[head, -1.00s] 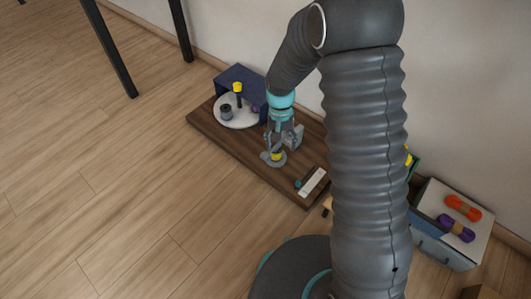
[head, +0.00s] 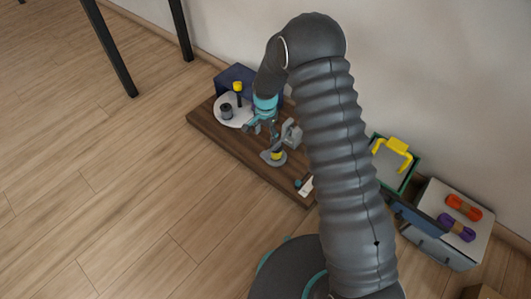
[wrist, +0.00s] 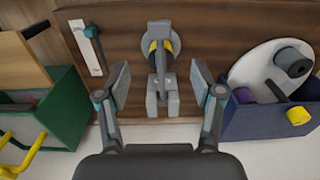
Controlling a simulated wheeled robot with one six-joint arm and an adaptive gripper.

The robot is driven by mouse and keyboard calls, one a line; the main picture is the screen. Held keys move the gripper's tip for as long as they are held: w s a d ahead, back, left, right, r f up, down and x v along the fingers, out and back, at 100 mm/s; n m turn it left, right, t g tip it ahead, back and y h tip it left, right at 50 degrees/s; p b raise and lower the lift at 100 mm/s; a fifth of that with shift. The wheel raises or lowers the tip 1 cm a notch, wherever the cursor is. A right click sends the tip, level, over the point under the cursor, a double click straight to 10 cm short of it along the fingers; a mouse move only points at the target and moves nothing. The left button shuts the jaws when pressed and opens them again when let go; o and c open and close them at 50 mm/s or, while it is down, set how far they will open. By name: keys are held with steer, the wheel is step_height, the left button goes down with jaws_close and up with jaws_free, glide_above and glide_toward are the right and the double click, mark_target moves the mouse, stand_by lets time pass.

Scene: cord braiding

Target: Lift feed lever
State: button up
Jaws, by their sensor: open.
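A lever with a teal knob (wrist: 91,31) stands beside a white strip (wrist: 87,50) on the brown board (wrist: 215,45). The knob (head: 297,183) also shows in the head view, with the strip partly behind my arm. A grey fixture with a yellow band (wrist: 160,60) stands on the board's middle; its round base (head: 268,158) shows in the head view. Which part is the feed lever is not certain. My gripper (wrist: 160,85) is open and empty, its fingers on either side of the fixture in the wrist view. In the head view my gripper (head: 262,124) is near the fixture.
A green-rimmed bin (head: 413,172) and a box with orange and purple cords (head: 425,234) stand to the right. Floor in front is clear.

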mark_target(266, 154)
step_height(266, 154, down, 12)
steer(key=shift+f, duration=0.1)
stand_by(0.4)
jaws_close()
